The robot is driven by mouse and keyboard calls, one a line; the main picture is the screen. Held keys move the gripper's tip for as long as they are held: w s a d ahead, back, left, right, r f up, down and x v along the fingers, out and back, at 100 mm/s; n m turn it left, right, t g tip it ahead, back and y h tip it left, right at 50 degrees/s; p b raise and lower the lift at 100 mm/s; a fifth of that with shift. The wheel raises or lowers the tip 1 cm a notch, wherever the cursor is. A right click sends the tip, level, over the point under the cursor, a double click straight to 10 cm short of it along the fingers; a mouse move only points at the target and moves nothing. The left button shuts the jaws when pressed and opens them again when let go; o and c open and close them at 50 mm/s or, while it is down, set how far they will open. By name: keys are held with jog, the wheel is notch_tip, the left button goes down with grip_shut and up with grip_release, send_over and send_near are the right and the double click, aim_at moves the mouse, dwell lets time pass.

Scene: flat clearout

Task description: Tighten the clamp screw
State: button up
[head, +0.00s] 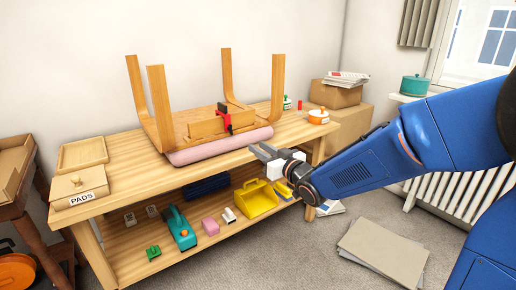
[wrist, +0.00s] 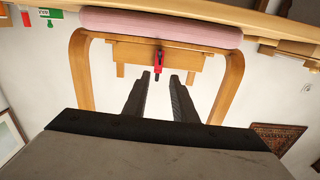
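A red and black clamp (head: 226,120) sits on the wooden crosspiece (head: 206,128) of an upturned wooden piece of furniture (head: 160,108) on the workbench. In the wrist view the clamp (wrist: 158,60) shows as a red body with a dark tip, ahead of my fingers. My gripper (head: 262,151) is in front of the bench edge, right of and nearer than the clamp, apart from it. In the wrist view my gripper (wrist: 161,77) has its two dark fingers spread with nothing between them. The clamp's screw is too small to make out clearly.
A box marked PADS (head: 78,190) and a tray (head: 82,155) are at left, an orange pot (head: 318,116) at right. The lower shelf holds a yellow bin (head: 256,200) and several small items.

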jog(key=n, duration=0.2)
send_near(232, 130)
jog(key=x, duration=0.9)
dwell(0.4)
jog(key=shift+d, duration=0.1)
jog(key=shift+m, duration=0.3)
grip_shut()
